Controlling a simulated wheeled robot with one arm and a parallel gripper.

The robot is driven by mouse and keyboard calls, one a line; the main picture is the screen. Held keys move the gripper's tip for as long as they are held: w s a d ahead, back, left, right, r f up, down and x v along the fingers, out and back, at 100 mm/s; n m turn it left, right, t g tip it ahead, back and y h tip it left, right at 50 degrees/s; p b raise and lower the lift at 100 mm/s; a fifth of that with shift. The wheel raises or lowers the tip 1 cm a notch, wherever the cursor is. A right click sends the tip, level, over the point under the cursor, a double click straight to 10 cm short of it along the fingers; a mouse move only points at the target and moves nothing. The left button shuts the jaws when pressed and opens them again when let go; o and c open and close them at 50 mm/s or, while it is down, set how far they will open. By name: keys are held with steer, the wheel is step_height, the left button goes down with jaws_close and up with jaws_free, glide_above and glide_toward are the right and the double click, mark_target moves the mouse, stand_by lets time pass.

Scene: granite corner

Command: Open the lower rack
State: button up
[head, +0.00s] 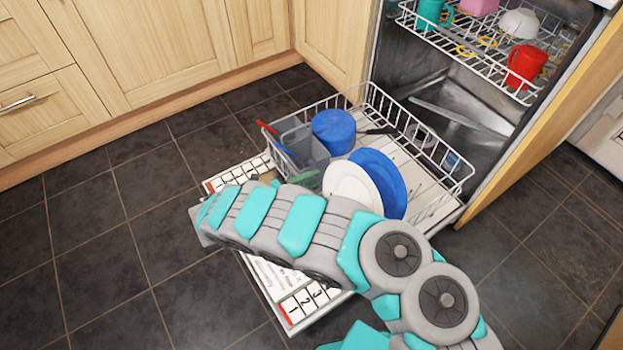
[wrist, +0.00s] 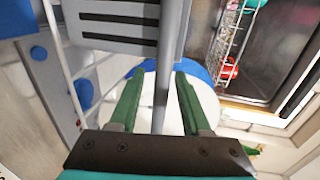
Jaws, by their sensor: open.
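The lower rack (head: 418,128) is a white wire basket standing out of the dishwasher above its open door. It holds a blue pot-like item (head: 334,131), a white plate (head: 352,184), a blue plate (head: 384,172) and a grey cutlery basket (head: 308,147). My gripper (wrist: 158,75) has green fingers, spread apart, with a grey bar (wrist: 165,62) between them in the wrist view. I cannot tell whether they touch it. In the head view my arm crosses the rack's near side and hides much of it and of the gripper.
The upper rack (head: 463,49) is inside the dishwasher with several cups, including a red mug (head: 526,66). The open door (head: 290,312) lies flat low over the floor. Wooden cabinets (head: 140,50) line the back left. Dark floor tiles (head: 100,240) are clear on the left.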

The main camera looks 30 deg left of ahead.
steer(key=v, duration=0.7)
stand_by(0.4)
